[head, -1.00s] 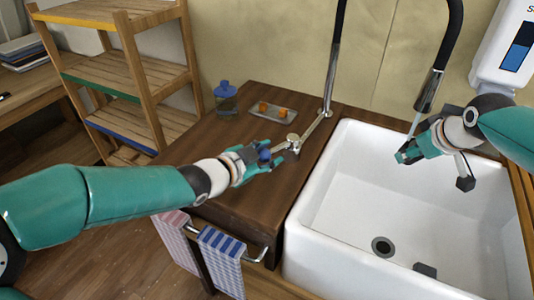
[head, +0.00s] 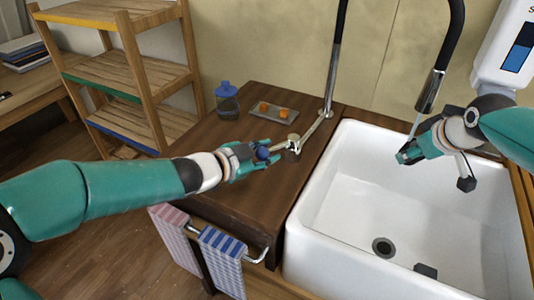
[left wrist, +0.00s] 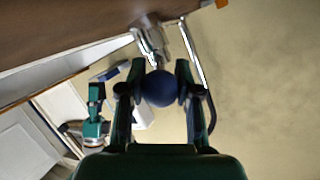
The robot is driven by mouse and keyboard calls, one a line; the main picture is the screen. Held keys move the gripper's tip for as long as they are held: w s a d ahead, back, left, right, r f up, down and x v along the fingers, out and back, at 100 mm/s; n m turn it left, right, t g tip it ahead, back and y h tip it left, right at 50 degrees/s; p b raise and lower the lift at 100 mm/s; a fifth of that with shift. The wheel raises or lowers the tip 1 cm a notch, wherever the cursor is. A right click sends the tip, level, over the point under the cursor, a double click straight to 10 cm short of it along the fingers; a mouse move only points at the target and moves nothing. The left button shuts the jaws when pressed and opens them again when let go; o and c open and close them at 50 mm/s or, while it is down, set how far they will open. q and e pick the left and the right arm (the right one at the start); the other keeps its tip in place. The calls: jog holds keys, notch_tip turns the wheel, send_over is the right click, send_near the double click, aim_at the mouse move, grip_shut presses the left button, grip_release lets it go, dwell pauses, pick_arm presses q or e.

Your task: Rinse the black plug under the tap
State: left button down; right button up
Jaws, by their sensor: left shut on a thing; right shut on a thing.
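The black tap (head: 430,90) arches over the white sink (head: 335,200), with a thin pale stream below its spout. My right gripper (head: 404,156) is under the spout, over the sink, shut on a small dark thing that looks like the black plug (head: 401,158); its fingers hide most of it. My left gripper (head: 264,156) is shut around a blue ball knob (head: 262,153), beside the metal tap valve (head: 293,147) on the wooden counter. The left wrist view shows the blue knob (left wrist: 159,88) between both fingers, with the metal valve (left wrist: 150,42) behind it.
A dark block (head: 425,270) lies on the sink floor by the round drain (head: 382,247). A blue-lidded jar (head: 227,100) and a small tray (head: 273,115) with orange pieces stand at the counter's back. Towels (head: 222,257) hang in front. A wooden shelf (head: 125,65) stands left.

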pick_arm(q)
jog(key=shift+w+a+r+m+g+h, duration=0.25)
jog(key=shift+w+m+g+h, duration=0.15)
jog(key=shift+w+m+h, duration=0.15)
jog(key=shift+m+g, duration=0.25)
jog(key=shift+g, duration=0.15)
jog(key=c, duration=1.2)
grip_release()
jog(key=shift+a+f, duration=0.1)
jog(key=shift+o, duration=0.2)
jog(key=shift+a, duration=0.1)
jog(key=v, duration=1.1)
jog(key=shift+s+a, duration=0.25)
jog(key=shift+a, duration=0.05)
jog(key=shift+f, duration=0.1)
pick_arm(e)
jog(key=shift+s, duration=0.15)
